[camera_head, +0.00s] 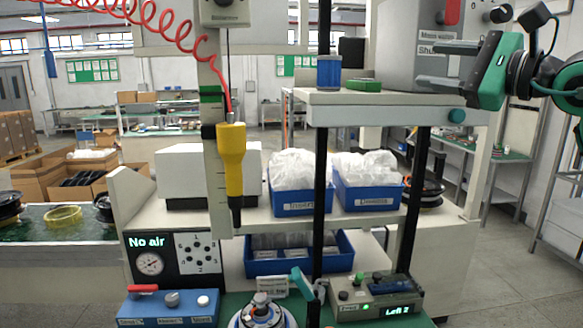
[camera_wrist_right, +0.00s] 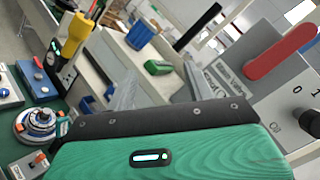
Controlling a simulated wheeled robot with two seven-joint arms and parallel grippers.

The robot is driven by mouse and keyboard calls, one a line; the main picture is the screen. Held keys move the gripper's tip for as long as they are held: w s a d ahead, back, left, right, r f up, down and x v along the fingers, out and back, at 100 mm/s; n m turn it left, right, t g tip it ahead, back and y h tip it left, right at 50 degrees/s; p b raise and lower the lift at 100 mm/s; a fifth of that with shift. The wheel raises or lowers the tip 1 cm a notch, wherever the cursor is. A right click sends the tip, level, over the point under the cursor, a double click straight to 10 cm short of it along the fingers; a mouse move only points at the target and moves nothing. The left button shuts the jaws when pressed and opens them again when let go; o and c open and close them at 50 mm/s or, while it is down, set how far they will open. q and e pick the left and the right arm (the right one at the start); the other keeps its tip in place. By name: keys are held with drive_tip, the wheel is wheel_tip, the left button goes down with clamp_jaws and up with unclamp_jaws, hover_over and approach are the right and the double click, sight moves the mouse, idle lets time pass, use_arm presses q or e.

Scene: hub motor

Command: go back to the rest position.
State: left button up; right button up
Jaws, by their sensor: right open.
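My right gripper (camera_head: 437,65) is at the upper right of the head view, beside the grey switch box (camera_head: 408,50) and above the right end of the small raised shelf (camera_head: 390,97). Its two fingers are apart with nothing between them. In the right wrist view the green gripper body (camera_wrist_right: 170,155) fills the bottom. The hub motor (camera_head: 262,312) sits on the green bench mat at the bottom of the head view, partly cut off; it also shows at the left of the right wrist view (camera_wrist_right: 38,125). My left gripper is not in view.
A yellow screwdriver (camera_head: 231,160) hangs from a red coiled hose. The raised shelf holds a blue cup (camera_head: 329,72) and a green block (camera_head: 363,84). Blue bins (camera_head: 300,203) with clear bags stand behind black posts. The switch box has a red lever (camera_wrist_right: 282,50) close to my right gripper.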

drive_tip(key=s+a+f+m+y, duration=0.2)
drive_tip(key=a+f+m+y, duration=0.75)
drive_tip(key=f, duration=0.45)
drive_tip(key=s+d+f+m+t+h, duration=0.1)
drive_tip(key=d+f+m+h, duration=0.2)
drive_tip(key=f+m+h, duration=0.7)
drive_tip(key=d+f+m+t+h, duration=0.25)
drive_tip(key=f+m+h, duration=0.35)
drive_tip(key=f+m, duration=0.65)
drive_tip(key=s+d+f+m+t+h, duration=0.1)
drive_tip(key=d+f+m+h, duration=0.3)
drive_tip(key=f+m+h, duration=0.7)
drive_tip(key=s+f+m+g+y, duration=0.4)
drive_tip(key=s+f+m+g, duration=0.4)
drive_tip(key=s+f, duration=0.6)
drive_tip(key=s+a+f+m+g+y, duration=0.1)
drive_tip(key=s+a+f+g+y, duration=0.15)
drive_tip(key=s+f+g, duration=0.85)
drive_tip(key=s+f+t, duration=0.1)
drive_tip(key=s+f, duration=0.1)
drive_tip(key=f, duration=1.3)
drive_tip(key=s+f+t, duration=0.1)
drive_tip(key=s+f, duration=0.2)
drive_tip(key=f, duration=1.3)
drive_tip(key=s+d+f+g+h, duration=0.1)
drive_tip(key=s+d+f, duration=0.1)
drive_tip(key=s+f, duration=1.6)
drive_tip(key=shift+s+d+f, duration=0.3)
drive_tip(key=shift+s+f, duration=0.05)
drive_tip(key=shift+f, duration=0.5)
